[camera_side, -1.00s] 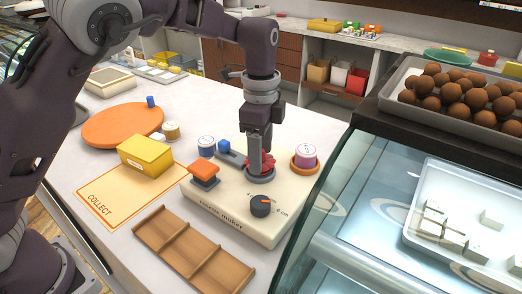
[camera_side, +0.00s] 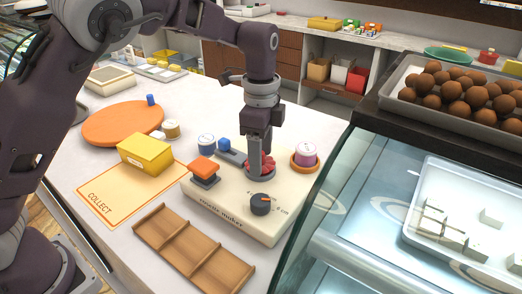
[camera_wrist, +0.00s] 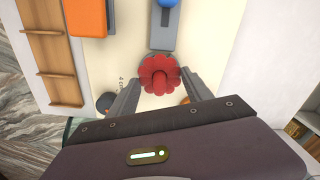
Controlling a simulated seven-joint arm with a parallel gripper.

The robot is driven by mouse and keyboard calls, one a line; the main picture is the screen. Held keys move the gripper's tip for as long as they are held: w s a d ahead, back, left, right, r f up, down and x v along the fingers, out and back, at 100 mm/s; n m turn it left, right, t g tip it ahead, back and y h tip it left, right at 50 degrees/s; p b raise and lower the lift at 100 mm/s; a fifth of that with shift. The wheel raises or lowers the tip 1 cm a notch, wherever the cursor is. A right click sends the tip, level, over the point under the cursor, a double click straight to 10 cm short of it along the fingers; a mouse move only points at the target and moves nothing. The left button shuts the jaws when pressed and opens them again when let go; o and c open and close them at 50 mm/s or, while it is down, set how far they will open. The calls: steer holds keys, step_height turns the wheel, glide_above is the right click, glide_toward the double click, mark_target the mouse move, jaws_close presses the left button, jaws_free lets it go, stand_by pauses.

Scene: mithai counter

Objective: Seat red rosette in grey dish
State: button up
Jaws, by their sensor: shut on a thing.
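The red rosette (camera_wrist: 160,75) is between my gripper's fingers in the wrist view. In the side view the red rosette (camera_side: 268,162) shows beside the fingers, low over the grey dish (camera_side: 261,175) on the cream rosette maker (camera_side: 228,208). My gripper (camera_side: 256,168) points straight down and is shut on the rosette; its fingers (camera_wrist: 160,92) stand on either side of it in the wrist view. The fingers hide part of the rosette and dish, so I cannot tell whether the rosette rests on the dish's floor.
A wooden divided tray (camera_side: 193,249) lies in front. A yellow box (camera_side: 145,154) stands at left. The glass case is at right.

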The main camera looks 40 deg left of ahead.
steer(key=o, duration=1.1)
steer(key=shift+f, duration=0.1)
steer(key=shift+c, duration=0.2)
step_height(320, 180, up, 11)
steer(key=s+a+r+n+t+h, duration=0.1)
steer(key=s+a+r+n, duration=0.3)
steer(key=s, duration=0.3)
steer(key=s+a+r+n+t+h, duration=0.1)
steer(key=s+a+r+n, duration=0.25)
steer(key=s, duration=0.35)
steer(key=s+a+f+n+t+y, duration=0.1)
steer(key=s+f+n, duration=0.2)
steer(key=s, duration=0.4)
steer(key=s+a+f+n+t+y, duration=0.1)
steer(key=s+f+n+t, duration=0.1)
steer(key=s, duration=0.6)
step_height(320, 180, down, 2)
steer(key=shift+a+f+n+t, duration=0.1)
steer(key=shift+a+n+t, duration=0.2)
steer(key=shift+n, duration=0.55)
